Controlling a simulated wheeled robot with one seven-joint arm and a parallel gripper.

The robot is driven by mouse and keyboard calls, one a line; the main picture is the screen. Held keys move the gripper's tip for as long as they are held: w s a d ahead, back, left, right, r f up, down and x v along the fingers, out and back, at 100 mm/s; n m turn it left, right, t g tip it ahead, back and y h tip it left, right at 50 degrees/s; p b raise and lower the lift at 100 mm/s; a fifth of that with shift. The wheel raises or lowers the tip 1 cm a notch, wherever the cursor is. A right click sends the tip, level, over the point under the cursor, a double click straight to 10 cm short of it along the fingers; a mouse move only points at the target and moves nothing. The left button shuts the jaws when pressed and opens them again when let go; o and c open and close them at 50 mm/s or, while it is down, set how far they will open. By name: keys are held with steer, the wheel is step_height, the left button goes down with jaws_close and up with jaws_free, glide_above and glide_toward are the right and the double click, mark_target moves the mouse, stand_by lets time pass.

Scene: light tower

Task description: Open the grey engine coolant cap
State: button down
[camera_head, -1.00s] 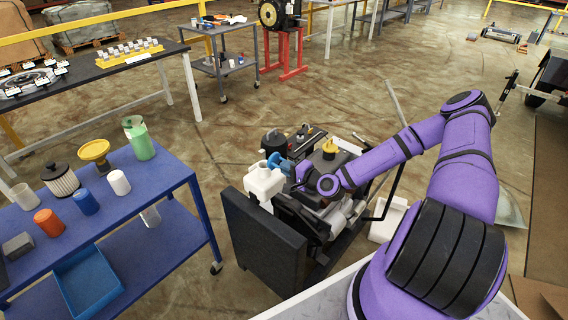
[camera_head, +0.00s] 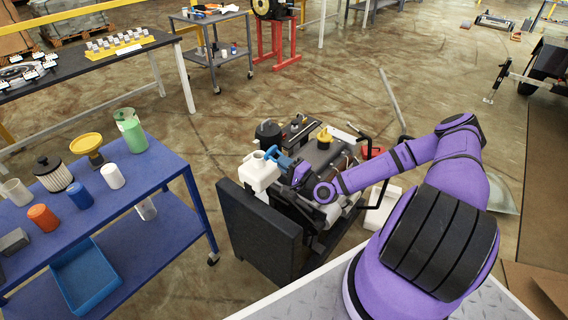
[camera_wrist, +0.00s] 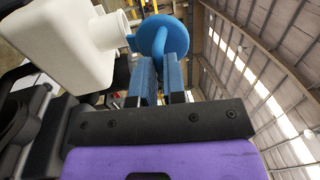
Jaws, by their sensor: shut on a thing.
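The white coolant tank (camera_head: 259,173) stands at the left end of the engine unit (camera_head: 318,160). Its neck (camera_wrist: 110,27) shows in the wrist view with no cap seated on it. A blue round cap (camera_wrist: 152,40) with a raised grip is held between the blue fingers of my gripper (camera_wrist: 160,72). The cap is beside the neck, close to its mouth; I cannot tell whether they touch. It looks blue, and I see no grey cap. In the head view my gripper (camera_head: 288,166) is at the tank's right side, and its fingertips are small there.
A yellow cap (camera_head: 324,136) sits on the engine behind my gripper. A dark panel (camera_head: 259,232) stands in front of the tank. The blue cart (camera_head: 165,168) with containers is at the left. Open floor lies behind the engine.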

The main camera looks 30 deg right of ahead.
steer(key=c, duration=1.2)
jaws_free()
steer(key=shift+w, duration=0.1)
steer(key=v, duration=1)
steer(key=shift+s+d+f, duration=0.1)
steer(key=shift+s+d, duration=0.05)
steer(key=shift+s, duration=0.2)
